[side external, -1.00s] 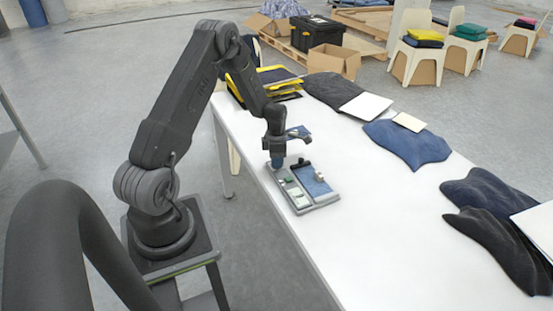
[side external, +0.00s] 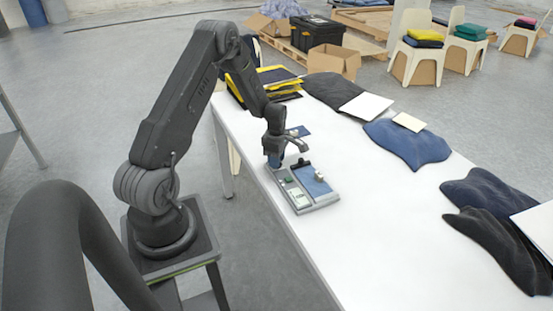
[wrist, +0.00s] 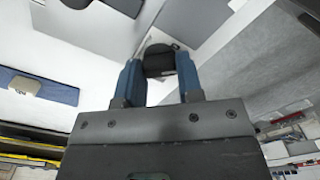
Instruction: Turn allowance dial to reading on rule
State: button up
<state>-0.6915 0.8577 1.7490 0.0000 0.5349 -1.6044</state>
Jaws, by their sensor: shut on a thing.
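The dark round allowance dial (wrist: 160,62) shows between the blue fingers of my gripper (wrist: 160,82) in the wrist view. My gripper is shut on it, with one finger on each side. In the side external view my gripper (side external: 275,160) points down at the upper-left corner of a grey tray-like board (side external: 318,207) and hides the dial. I cannot make out the rule or any reading.
The board sits near the left edge of the white table (side external: 370,240). Folded garments (side external: 408,145) lie along the table's right side. Yellow-and-black folders (side external: 275,84) are at the far end. The table's front middle is clear.

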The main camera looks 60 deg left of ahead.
jog(key=m, duration=0.4)
jog(key=shift+m, duration=0.4)
jog(key=m, duration=0.9)
jog(key=shift+w, duration=0.1)
jog(key=shift+m, duration=2.2)
jog(key=o, duration=0.9)
jog(key=shift+o, duration=0.2)
jog(key=shift+r, duration=0.1)
notch_tip(320, 180, up, 14)
